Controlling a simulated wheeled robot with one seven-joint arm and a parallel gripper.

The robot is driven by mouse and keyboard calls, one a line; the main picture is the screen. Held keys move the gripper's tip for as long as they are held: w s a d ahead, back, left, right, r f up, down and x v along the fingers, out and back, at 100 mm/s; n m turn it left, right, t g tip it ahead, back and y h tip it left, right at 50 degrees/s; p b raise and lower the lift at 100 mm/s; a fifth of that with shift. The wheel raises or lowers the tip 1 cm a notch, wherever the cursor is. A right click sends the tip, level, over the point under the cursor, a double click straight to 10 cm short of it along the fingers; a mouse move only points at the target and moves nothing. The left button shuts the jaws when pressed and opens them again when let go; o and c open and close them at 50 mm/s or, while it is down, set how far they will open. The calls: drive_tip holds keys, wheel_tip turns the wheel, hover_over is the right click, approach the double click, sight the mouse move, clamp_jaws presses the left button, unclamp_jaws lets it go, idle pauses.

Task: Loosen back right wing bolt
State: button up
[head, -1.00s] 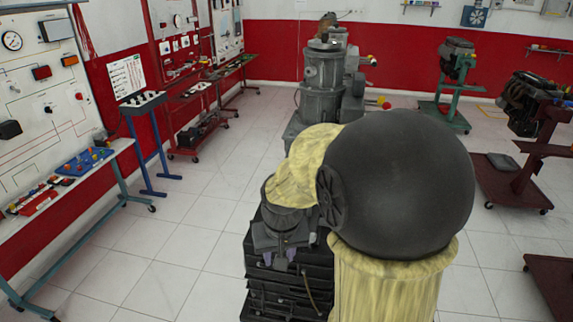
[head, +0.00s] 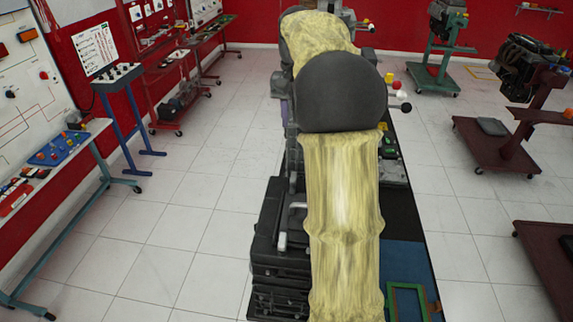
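No wing bolt can be made out in the head view. My own arm, with pale yellow sleeves and a dark round joint, stretches forward over the middle of the picture and hides much of what lies beneath. My gripper does not show; the arm covers the place where it might be. Under and beside the arm is a long dark machine (head: 268,245) with a pale lever-like part on its left side. Knobbed levers (head: 402,94) stick out to the right of my arm's dark joint.
Right of my arm are a blue surface (head: 405,262) and a green frame (head: 393,303). A bench (head: 75,190) and a blue stand (head: 128,125) line the left wall. Maroon engine stands (head: 495,150) stand at right. Tiled floor is clear left of the machine.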

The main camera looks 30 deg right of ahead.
sight(293, 176)
drive_tip(key=f+p, duration=0.1)
drive_tip(key=f, duration=0.4)
drive_tip(key=f+p, duration=0.1)
drive_tip(key=f, duration=1.1)
drive_tip(key=shift+s+a+f+p, duration=0.2)
drive_tip(key=shift+a+p, duration=0.1)
drive_tip(key=shift+p, duration=0.1)
drive_tip(key=shift+w, duration=0.1)
drive_tip(key=shift+c, duration=0.3)
drive_tip(key=c, duration=0.3)
clamp_jaws()
